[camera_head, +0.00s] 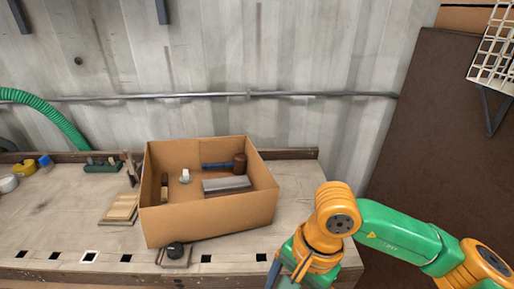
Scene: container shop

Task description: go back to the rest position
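My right arm comes in from the right, green and orange, with its wrist low over the front right edge of the workbench (295,195). Only the start of my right gripper (275,276) shows at the bottom edge; its fingertips are hidden or cut off. My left gripper is out of view. An open cardboard box (205,222) stands on the bench, left of the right arm and apart from it. In the box are a mallet with a blue handle (220,165), a grey metal block (226,186), a small white piece (185,176) and a wooden-looking piece (164,187).
Wooden boards (121,208) lie left of the box. A dark clamp-like object (175,252) is at the bench's front edge. A yellow tape roll (25,168) and green hose (45,108) are far left. A brown panel (425,125) stands at right. The bench right of the box is clear.

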